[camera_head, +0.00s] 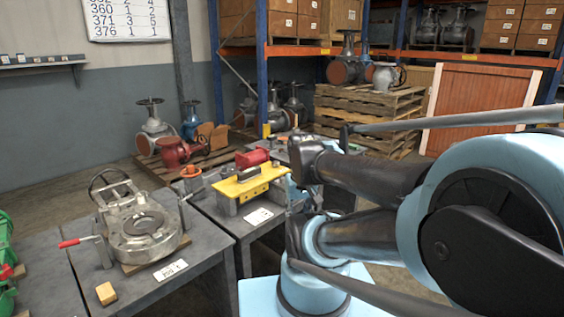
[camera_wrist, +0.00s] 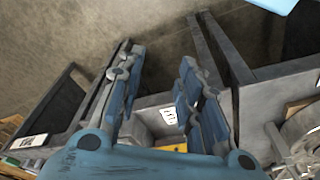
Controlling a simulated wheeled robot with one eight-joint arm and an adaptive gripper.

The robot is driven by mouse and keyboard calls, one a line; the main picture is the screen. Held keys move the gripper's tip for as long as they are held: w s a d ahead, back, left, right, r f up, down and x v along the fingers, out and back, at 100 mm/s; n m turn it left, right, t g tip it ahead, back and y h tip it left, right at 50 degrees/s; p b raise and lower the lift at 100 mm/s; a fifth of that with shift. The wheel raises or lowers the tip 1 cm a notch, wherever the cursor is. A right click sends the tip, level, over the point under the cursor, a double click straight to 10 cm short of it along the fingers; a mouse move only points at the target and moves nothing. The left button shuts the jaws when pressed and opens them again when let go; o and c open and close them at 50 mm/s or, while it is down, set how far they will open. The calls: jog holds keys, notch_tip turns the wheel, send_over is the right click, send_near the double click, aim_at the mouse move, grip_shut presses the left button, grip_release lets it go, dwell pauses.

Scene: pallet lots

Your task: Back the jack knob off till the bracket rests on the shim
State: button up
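A yellow bracket-like plate (camera_head: 250,184) with holes in its front face sits on a grey fixture on the middle bench. A dark bar lies on top of it. An orange knob-like part (camera_head: 190,172) is at its left; I cannot tell whether it is the jack knob. I cannot make out the shim. In the wrist view my gripper (camera_wrist: 161,58) is open, with nothing between its two blue-padded fingers. A yellow strip (camera_wrist: 172,148) shows low between the fingers, apart from the tips. In the head view my gripper is partly hidden near the bench's right side.
A red cylinder (camera_head: 252,158) stands behind the yellow plate. A metal valve body (camera_head: 142,228) with a red-handled clamp fills the left bench, with a small tan block (camera_head: 106,293) in front. Pallets (camera_head: 368,108) with valves stand behind. A gap separates the benches.

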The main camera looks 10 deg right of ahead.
jog(key=shift+o, duration=2.2)
jog(key=shift+s+r+m, duration=0.2)
jog(key=shift+r+m, duration=0.1)
jog(key=shift+r, duration=0.5)
notch_tip(320, 180, up, 16)
jog(key=m+g, duration=0.2)
jog(key=m, duration=2.8)
send_over(276, 162)
notch_tip(276, 162, down, 17)
jog(key=shift+s+a+f, duration=0.1)
jog(key=shift+f, duration=0.05)
jog(key=c, duration=1)
